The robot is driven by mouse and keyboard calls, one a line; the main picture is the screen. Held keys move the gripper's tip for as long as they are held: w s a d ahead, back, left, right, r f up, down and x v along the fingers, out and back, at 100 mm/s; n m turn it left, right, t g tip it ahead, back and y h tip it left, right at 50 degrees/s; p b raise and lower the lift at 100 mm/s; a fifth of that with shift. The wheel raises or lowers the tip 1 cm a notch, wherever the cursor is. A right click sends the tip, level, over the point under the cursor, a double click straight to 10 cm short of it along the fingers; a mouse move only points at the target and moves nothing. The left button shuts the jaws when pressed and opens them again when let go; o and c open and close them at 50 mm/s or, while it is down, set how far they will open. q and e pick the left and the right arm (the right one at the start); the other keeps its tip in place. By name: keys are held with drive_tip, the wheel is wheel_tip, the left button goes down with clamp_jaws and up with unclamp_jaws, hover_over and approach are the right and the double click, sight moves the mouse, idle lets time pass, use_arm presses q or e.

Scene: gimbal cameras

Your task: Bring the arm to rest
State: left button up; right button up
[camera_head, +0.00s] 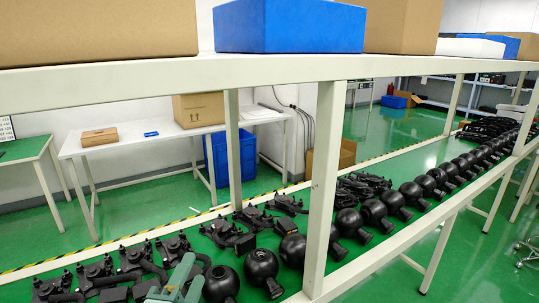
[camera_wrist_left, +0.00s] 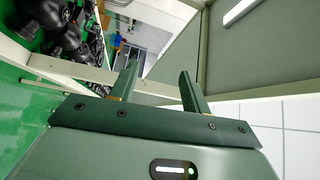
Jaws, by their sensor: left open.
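My left gripper (camera_head: 180,282) shows at the bottom edge of the head view, in front of the lower shelf with black parts. Its green fingers point up and away. In the left wrist view its two fingers (camera_wrist_left: 157,75) stand apart with nothing between them, so it is open and empty. The rest of the left arm is cut off by the frame edge. My right gripper is in neither view.
A white rack has an upper shelf (camera_head: 270,75) with a blue box (camera_head: 290,27) and a cardboard box (camera_head: 100,28). Black ball-ended gimbal cameras (camera_head: 262,265) fill its lower shelf. A rack post (camera_head: 323,190) stands right of my gripper. A white table (camera_head: 130,140) is behind.

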use_arm(q)
drive_tip(key=s+a+f+n+g+y, duration=0.7)
drive_tip(key=s+a+f+n+g, duration=0.45)
drive_tip(key=s+a+f, duration=0.5)
drive_tip(key=s+d+f+g+h, duration=0.1)
drive_tip(key=s+d+f, duration=0.1)
drive_tip(key=f, duration=0.8)
drive_tip(key=s+d+f+g+h, duration=0.1)
drive_tip(key=s+d+f, duration=0.15)
drive_tip(key=f, duration=0.75)
drive_tip(key=s+d+f+g+h, duration=0.1)
drive_tip(key=s+f+g, duration=0.15)
drive_tip(key=f, duration=0.75)
drive_tip(key=s+f+n+g, duration=0.1)
drive_tip(key=s+f, duration=0.5)
drive_tip(key=s, duration=0.3)
drive_tip(key=s+f+n+g+h, duration=0.1)
drive_tip(key=s+f+n, duration=0.1)
drive_tip(key=s+f, duration=0.5)
drive_tip(key=s, duration=0.2)
drive_tip(key=shift+s+f, duration=0.3)
